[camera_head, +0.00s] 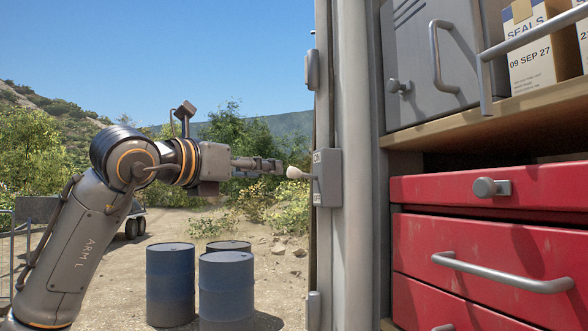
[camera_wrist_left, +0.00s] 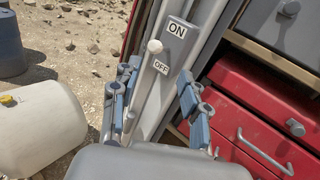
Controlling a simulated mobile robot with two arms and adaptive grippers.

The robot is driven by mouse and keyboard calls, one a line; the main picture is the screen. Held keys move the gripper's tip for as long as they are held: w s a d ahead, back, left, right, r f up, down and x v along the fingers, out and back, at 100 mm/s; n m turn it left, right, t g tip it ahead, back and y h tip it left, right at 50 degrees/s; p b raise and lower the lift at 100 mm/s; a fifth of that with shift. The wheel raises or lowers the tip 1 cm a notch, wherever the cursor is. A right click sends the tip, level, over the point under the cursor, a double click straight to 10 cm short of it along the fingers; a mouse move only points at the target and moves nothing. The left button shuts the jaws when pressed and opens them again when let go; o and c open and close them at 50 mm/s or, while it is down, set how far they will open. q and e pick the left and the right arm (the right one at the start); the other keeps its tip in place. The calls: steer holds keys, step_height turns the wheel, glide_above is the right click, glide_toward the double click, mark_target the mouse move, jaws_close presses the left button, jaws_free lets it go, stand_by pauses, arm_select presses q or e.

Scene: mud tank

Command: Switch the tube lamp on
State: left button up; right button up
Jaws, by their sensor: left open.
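A grey switch box (camera_head: 326,178) is fixed to the pale door post, labelled ON at its top and OFF at its bottom. Its lever ends in a pale round knob (camera_head: 294,173) that sticks out to the left; I cannot tell for sure which setting it is in. In the left wrist view the box (camera_wrist_left: 181,42) and the knob (camera_wrist_left: 154,46) show ahead, beyond the fingertips. My left gripper (camera_head: 276,165) is open and empty, its tips close to the knob; contact is not clear. The tube lamp and my right gripper are not in view.
Red drawers (camera_head: 485,250) with metal handles and a grey cabinet (camera_head: 435,60) stand right of the post. A wooden shelf (camera_head: 490,118) holds boxes. Blue drums (camera_head: 226,290) stand outside on the dirt. A white container (camera_wrist_left: 40,130) lies at left in the left wrist view.

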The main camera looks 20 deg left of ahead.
mark_target(293, 171)
arm_select(q)
steer(key=p+x, duration=0.4)
steer(key=x, duration=0.6)
steer(key=shift+r, duration=0.1)
steer(key=shift+w+d, duration=0.2)
steer(key=shift+w, duration=0.4)
